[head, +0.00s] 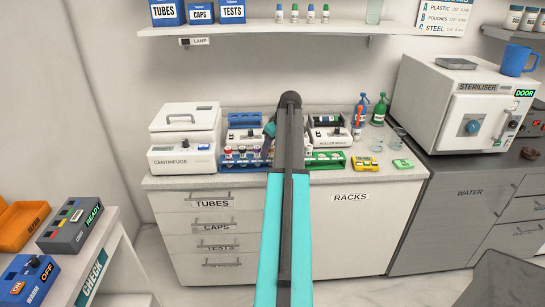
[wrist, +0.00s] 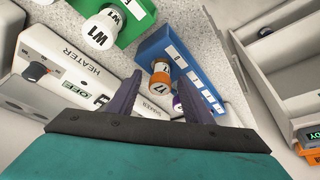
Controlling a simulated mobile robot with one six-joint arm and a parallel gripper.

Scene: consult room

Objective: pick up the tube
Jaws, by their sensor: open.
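In the wrist view a tube with an orange cap (wrist: 160,76) stands in a blue rack (wrist: 153,47). My gripper (wrist: 162,72) is open, its two dark fingers apart, with the orange-capped tube showing in the gap between them. I cannot tell how far the fingers are above it. A purple-capped tube (wrist: 178,104) shows in part by the right finger. In the head view my arm covers the middle of the counter, and the blue rack with several tubes (head: 242,154) shows just left of it.
A heater (wrist: 75,65) lies left of the fingers in the wrist view, with a green rack (wrist: 133,34) holding white-capped W1 items beyond. In the head view, a centrifuge (head: 183,158) stands left, a roller mixer (head: 331,142) right, and bottles (head: 379,109) farther right.

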